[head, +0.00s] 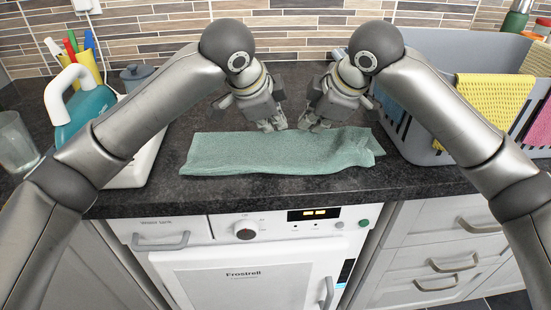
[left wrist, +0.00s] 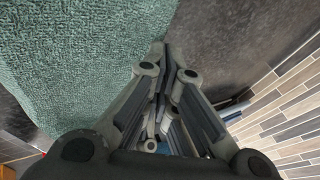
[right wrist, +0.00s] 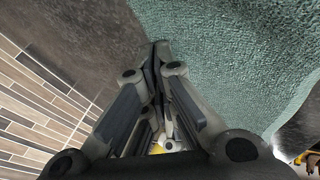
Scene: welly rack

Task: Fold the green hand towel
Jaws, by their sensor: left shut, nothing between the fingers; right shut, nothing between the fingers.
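The green hand towel (head: 275,153) lies on the dark countertop as a long, narrow strip, wider from left to right than from front to back. Its right end looks rumpled, with a small raised fold. My left gripper (head: 272,125) is shut and empty at the towel's back edge, near its middle. My right gripper (head: 306,125) is shut and empty at the same edge, a little to the right. The towel also shows beside the fingers in the left wrist view (left wrist: 70,60) and the right wrist view (right wrist: 235,60). I cannot tell whether the fingertips touch it.
A grey rack (head: 415,140) with yellow and pink cloths stands at the right. The tiled wall (head: 290,38) is behind. Countertop (head: 200,115) is bare around the towel.

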